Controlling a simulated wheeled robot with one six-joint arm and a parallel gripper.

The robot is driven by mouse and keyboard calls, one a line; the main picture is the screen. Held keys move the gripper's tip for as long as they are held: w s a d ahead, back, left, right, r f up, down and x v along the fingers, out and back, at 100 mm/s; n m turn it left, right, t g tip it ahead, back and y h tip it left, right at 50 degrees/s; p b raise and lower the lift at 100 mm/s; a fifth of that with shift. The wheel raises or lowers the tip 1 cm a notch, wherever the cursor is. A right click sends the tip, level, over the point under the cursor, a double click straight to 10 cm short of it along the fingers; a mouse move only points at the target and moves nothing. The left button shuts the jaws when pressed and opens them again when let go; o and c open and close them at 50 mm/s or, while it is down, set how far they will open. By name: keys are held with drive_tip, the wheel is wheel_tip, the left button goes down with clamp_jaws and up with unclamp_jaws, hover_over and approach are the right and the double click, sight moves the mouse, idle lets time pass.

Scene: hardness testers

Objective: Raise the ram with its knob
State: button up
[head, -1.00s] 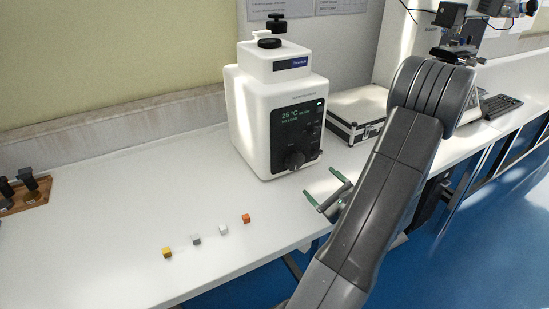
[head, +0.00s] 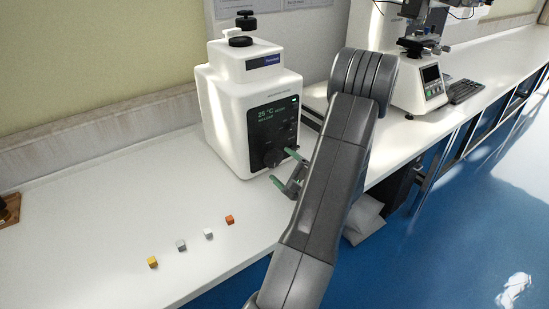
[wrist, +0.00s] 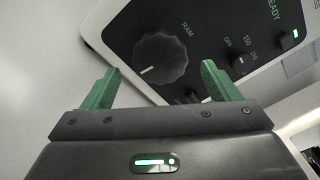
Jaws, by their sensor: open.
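The white hardness tester (head: 225,112) stands on the bench in the head view, with a dark front panel (head: 272,122). The panel's large black ram knob (wrist: 160,62) is labelled RAM in the wrist view. A white pointer line on it points to the lower left. In the head view the knob (head: 272,155) is small and dark. My gripper (head: 284,168) is just in front of the panel, close to the knob. In the wrist view my gripper (wrist: 162,88) is open, its green fingers below and either side of the knob, with nothing between them.
Smaller knobs (wrist: 238,62) sit right of the ram knob. Several small cubes, including an orange one (head: 229,219) and a yellow one (head: 152,262), lie on the bench left of my arm. A microscope-like instrument (head: 425,90) stands at the back right.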

sight(276, 160)
drive_tip(key=x, duration=0.5)
drive_tip(key=shift+p, duration=0.3)
drive_tip(key=c, duration=1)
